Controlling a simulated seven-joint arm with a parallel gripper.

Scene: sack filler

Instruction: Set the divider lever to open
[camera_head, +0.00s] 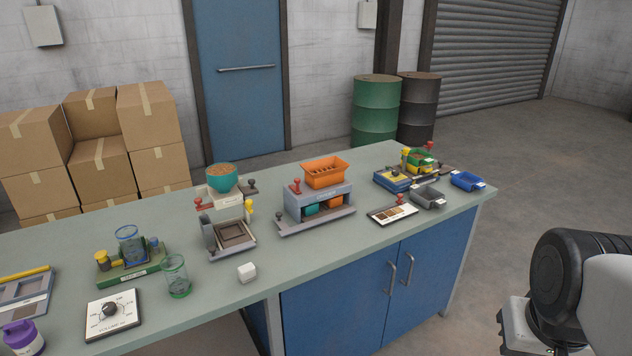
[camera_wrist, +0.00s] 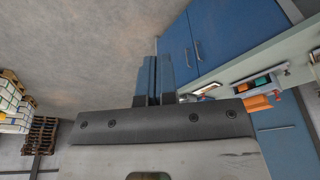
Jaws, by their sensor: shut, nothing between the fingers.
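No lever on the bench carries a readable label, so I cannot tell for certain which one is the divider lever. A grey machine (camera_head: 318,205) with an orange hopper (camera_head: 325,172) stands mid-bench and has a red-knobbed lever (camera_head: 296,187) at its left. A teal bin (camera_head: 312,210) and an orange bin (camera_head: 335,203) sit under it. The hopper also shows at the right of the wrist view (camera_wrist: 258,103). My gripper (camera_wrist: 155,60) is shut and empty, in the air over the floor beside the bench, well away from the machine.
Left of it stands a device with a teal bowl (camera_head: 222,178) and red and yellow knobs. Right are a sample card (camera_head: 392,215), a grey tray (camera_head: 428,199) and a blue tray (camera_head: 467,181). A white block (camera_head: 246,272) lies near the front edge. Blue cabinet doors (camera_head: 345,290) are below.

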